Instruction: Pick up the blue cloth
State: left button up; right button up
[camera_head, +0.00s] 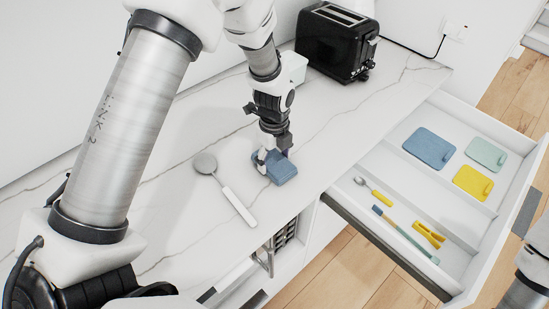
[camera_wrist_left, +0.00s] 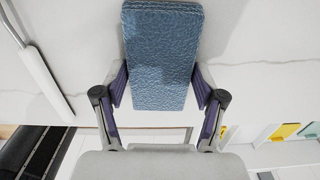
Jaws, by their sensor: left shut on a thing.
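The blue cloth (camera_head: 281,170) is a folded, textured block on the marble counter in the head view, close to the counter's front edge. My left gripper (camera_head: 273,158) comes down on it from above and is shut on it. In the left wrist view the blue cloth (camera_wrist_left: 161,55) lies between the two purple-padded fingers (camera_wrist_left: 161,90), one at each side. I cannot tell whether the cloth is lifted off the counter. In the head view, part of my right arm shows at the lower right edge, but its gripper is out of frame.
A grey-headed, white-handled utensil (camera_head: 233,199) lies left of the cloth. A black toaster (camera_head: 337,42) stands at the back. An open white drawer (camera_head: 459,249) holds folded blue, green and yellow pieces (camera_head: 430,148), a spoon (camera_head: 374,190), a blue-green stick (camera_head: 405,234) and a yellow clip (camera_head: 429,235).

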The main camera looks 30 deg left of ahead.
aim_at(274, 159)
pick_arm(q)
notch_tip(274, 159, up, 4)
jog(key=p, duration=0.3)
jog(key=shift+w+a+f, duration=0.1)
jog(key=shift+f, duration=0.05)
jog(key=w+d+p, duration=0.1)
jog(key=d, duration=0.3)
jog(key=w+d+p, duration=0.1)
jog(key=w+d, duration=0.1)
jog(key=d, duration=0.3)
jog(key=w+d+r+p, duration=0.1)
jog(key=d+p, duration=0.1)
jog(key=d, duration=0.3)
jog(key=shift+w+d, duration=0.15)
jog(key=shift+d, duration=0.05)
jog(key=shift+w+d, duration=0.1)
jog(key=shift+d, duration=0.25)
jog(key=shift+w+d, duration=0.1)
jog(key=shift+d, duration=0.05)
